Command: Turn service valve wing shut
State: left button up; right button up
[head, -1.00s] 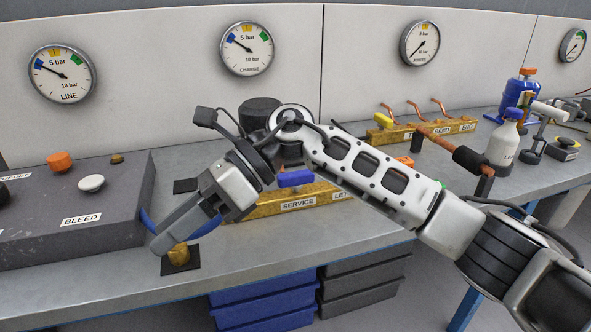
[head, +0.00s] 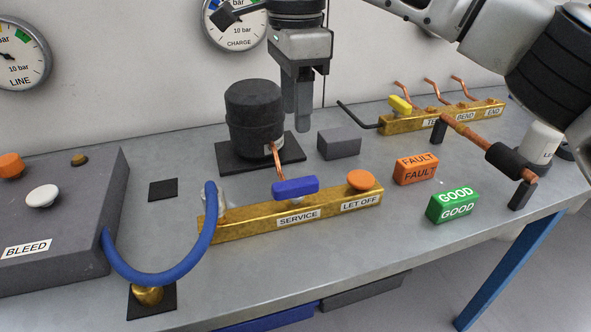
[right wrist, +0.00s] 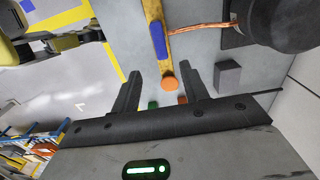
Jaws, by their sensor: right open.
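The service valve wing (head: 295,187) is blue and sits on a brass block (head: 330,208) above the SERVICE label. In the head view it lies along the block's length, slightly tilted. It also shows in the right wrist view (right wrist: 157,40), lying along the block. My right gripper (head: 303,125) points down behind the block, near the black compressor, clear of the wing. In the right wrist view its two fingers (right wrist: 162,85) are apart with nothing held between them. The wing is beyond the fingertips there. My left gripper is not seen.
An orange LET OFF knob (head: 361,180) sits right of the wing. A blue hose (head: 160,277) loops from the BLEED box to the block's left end. The black compressor (head: 254,120) and a grey block (head: 339,143) stand behind. FAULT (head: 415,169) and GOOD (head: 453,202) blocks lie right.

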aim_at(295, 182)
notch_tip(295, 182, down, 13)
jog(key=shift+f, duration=0.15)
grip_shut()
